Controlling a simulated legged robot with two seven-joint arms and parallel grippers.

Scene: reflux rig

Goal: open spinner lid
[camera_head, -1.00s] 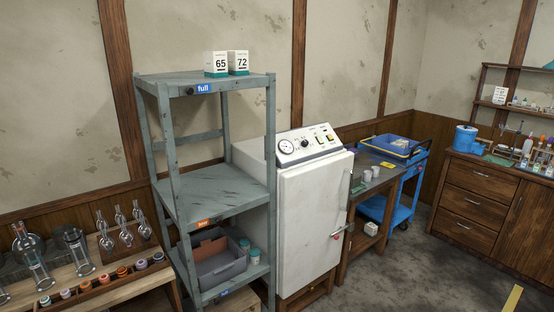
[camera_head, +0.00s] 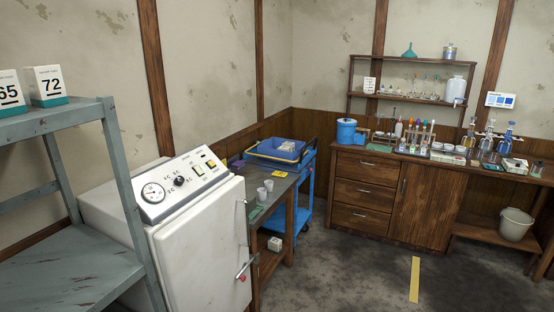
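No spinner is labelled in view. A blue round-bodied device with a pale top (camera_head: 346,131) stands on the left end of the wooden cabinet (camera_head: 383,162) at the back; it may be the spinner, but it is too small to tell its lid clearly. Neither of my grippers is in view.
A grey shelf rack (camera_head: 75,262) and a white oven-like cabinet (camera_head: 205,262) with gauge stand at near left. A wooden table (camera_head: 283,190) and blue cart (camera_head: 305,195) come after them. A white bucket (camera_head: 514,225) is at right. The middle floor (camera_head: 350,265) is clear.

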